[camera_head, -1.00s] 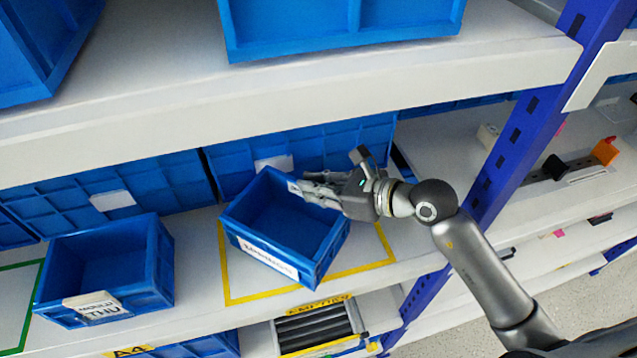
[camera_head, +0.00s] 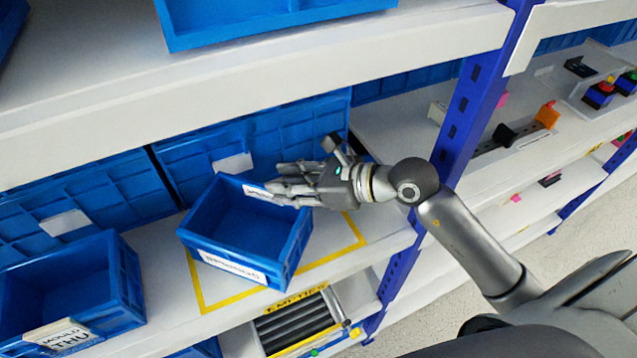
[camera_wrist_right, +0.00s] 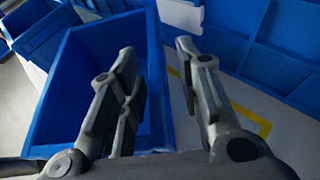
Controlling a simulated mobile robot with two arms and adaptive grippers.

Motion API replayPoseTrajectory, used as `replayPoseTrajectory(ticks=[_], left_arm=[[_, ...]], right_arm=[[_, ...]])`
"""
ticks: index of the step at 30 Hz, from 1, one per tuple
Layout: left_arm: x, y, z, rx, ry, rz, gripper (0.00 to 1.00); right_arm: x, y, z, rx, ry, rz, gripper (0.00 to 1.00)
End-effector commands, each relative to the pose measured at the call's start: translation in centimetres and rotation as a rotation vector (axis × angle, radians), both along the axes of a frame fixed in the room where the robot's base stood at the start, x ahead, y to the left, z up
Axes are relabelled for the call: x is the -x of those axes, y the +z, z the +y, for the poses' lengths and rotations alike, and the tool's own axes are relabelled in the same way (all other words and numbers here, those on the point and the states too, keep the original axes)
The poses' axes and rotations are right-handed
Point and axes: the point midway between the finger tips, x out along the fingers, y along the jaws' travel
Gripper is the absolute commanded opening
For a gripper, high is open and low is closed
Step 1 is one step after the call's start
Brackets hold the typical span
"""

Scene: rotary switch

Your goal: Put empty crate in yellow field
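The empty blue crate (camera_head: 240,267) sits turned at an angle on the shelf, its white label facing front. It lies over the yellow-outlined field (camera_head: 316,262), whose front and right lines show. The crate's left corner reaches about the left line; whether it stands flat is hard to tell. My right gripper (camera_head: 272,190) is at the crate's back right rim. In the right wrist view my right gripper (camera_wrist_right: 160,75) is open, one finger inside the crate (camera_wrist_right: 70,85) and one outside, the wall between them with gaps. My left gripper is not in view.
Another blue crate (camera_head: 128,280) with a label stands to the left. Large blue bins (camera_head: 290,130) line the back. An upper shelf (camera_head: 300,75) overhangs, and a blue post (camera_head: 462,120) stands right of the field.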

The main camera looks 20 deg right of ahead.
Motion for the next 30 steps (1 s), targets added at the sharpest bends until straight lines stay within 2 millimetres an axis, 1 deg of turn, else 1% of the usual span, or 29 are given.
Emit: replayPoseTrajectory(ticks=[1,3,7,12,18,30], left_arm=[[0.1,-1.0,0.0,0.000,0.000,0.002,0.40],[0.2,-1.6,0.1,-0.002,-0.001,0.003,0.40],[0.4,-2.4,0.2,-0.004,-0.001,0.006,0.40],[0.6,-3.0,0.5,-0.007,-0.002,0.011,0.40],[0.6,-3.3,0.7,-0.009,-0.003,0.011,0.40],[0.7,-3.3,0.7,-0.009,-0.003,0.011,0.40]], right_arm=[[0.8,-0.1,-1.0,0.006,-0.003,0.000,0.32],[1.9,0.5,-2.1,0.009,0.001,-0.002,0.32],[3.3,1.5,-3.7,0.005,-0.001,0.001,0.32],[4.5,2.4,-5.0,0.001,-0.001,0.002,0.32],[5.3,3.1,-5.7,0.000,0.001,0.002,0.32],[5.3,3.2,-5.8,-0.001,0.000,0.001,0.32]])
